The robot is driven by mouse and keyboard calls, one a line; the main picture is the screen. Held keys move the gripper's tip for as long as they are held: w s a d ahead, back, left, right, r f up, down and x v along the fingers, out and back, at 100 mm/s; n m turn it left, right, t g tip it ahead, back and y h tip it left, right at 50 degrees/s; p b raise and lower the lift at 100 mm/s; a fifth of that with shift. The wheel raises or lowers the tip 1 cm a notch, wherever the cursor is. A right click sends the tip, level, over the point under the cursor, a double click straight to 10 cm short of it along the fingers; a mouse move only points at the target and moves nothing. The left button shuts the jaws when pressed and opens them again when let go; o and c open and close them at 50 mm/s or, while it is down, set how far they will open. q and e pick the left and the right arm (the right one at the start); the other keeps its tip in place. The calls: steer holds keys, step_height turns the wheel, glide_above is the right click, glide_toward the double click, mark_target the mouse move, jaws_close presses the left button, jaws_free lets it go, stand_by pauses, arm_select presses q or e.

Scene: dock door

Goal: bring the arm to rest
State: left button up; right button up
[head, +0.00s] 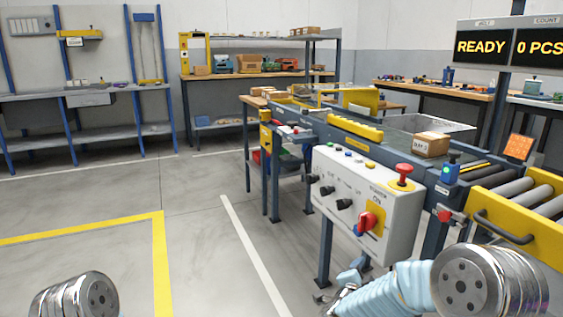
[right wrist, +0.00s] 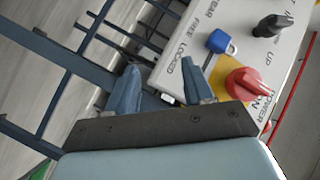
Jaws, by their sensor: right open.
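My right gripper (head: 347,284) is low in the head view, below the grey control box (head: 345,180) and near its leg. In the right wrist view its two blue-grey fingers (right wrist: 160,85) are spread with nothing between them. The right finger overlaps the panel's edge in that view; I cannot tell how far apart they are. The red power switch (head: 368,221) sits on a yellow plate on the box; it also shows in the wrist view (right wrist: 247,84), right of the fingers. My left gripper is outside the views.
A blue lock knob (right wrist: 220,42) and a black knob (right wrist: 275,25) are on the panel. A red mushroom button (head: 403,171) tops the box. The conveyor carries a cardboard box (head: 431,144). A sign (head: 483,46) reads READY. The floor (head: 195,240) at left is clear.

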steer(key=s+a+f+n+g+y+p, duration=0.1)
steer(key=s+a+f+n+g+y, duration=0.3)
steer(key=f, duration=0.6)
steer(key=s+a+f+n+g+y+p, duration=0.1)
steer(key=s+a+f+n+y, duration=0.1)
steer(key=s+f+n+y, duration=0.45)
steer(key=s+a+f+n+g+y, duration=0.1)
steer(key=s+f, duration=0.4)
steer(key=s, duration=0.5)
steer(key=s+a+f+n+g+p, duration=0.1)
steer(key=s+a+f+n+g, duration=0.2)
steer(key=s, duration=0.7)
step_height(320, 180, down, 2)
steer(key=a+g, duration=0.1)
steer(key=g, duration=0.2)
steer(key=shift+a+g+y, duration=0.15)
steer(key=shift+g+y, duration=0.15)
steer(key=shift+y, duration=0.05)
steer(key=shift+n, duration=0.25)
